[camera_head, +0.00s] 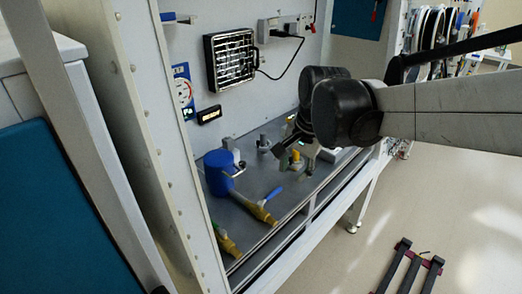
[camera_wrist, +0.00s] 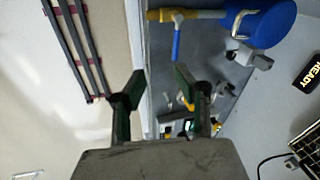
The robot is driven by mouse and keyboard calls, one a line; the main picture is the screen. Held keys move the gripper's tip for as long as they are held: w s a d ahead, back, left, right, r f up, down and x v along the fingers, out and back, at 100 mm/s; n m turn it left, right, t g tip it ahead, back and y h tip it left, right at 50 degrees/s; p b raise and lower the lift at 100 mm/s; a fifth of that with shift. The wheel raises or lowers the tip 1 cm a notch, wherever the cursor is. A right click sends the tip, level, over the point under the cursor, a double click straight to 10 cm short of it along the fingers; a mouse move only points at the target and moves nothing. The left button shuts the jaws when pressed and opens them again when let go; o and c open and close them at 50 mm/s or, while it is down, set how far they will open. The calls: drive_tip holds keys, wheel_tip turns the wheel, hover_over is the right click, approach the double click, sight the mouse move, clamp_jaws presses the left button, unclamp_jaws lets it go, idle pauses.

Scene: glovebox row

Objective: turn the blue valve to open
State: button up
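The blue valve lever (camera_head: 271,196) sits on a brass-yellow pipe (camera_head: 260,213) on the grey bench floor, and it points crosswise to the pipe. In the wrist view the blue lever (camera_wrist: 176,42) hangs down from the yellow pipe (camera_wrist: 200,14), at the top. A blue cylinder (camera_head: 217,181) stands at the pipe's other end. My gripper (camera_head: 297,155) is above the bench, to the right of and farther back than the lever. In the wrist view my gripper (camera_wrist: 158,70) has its two fingers apart with nothing between them; the lever is beyond the right fingertip, not touching.
A green-handled fitting (camera_head: 228,244) lies at the bench's near end. Small fittings (camera_head: 263,143) stand behind, some near my gripper. A black framed grille (camera_head: 231,60) and a small READY display (camera_head: 209,115) are on the back wall. White uprights frame the bench; the floor at right is mostly open.

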sight(271, 194)
drive_tip(key=w+a+m+g+p, duration=0.1)
drive_tip(key=w+a+m+p, duration=0.1)
drive_tip(key=w+a, duration=0.15)
drive_tip(key=x, duration=0.9)
drive_tip(key=d+x, duration=0.1)
drive_tip(key=x, duration=0.4)
drive_tip(key=shift+w+b, duration=0.15)
drive_tip(key=shift+b, duration=0.2)
clamp_jaws()
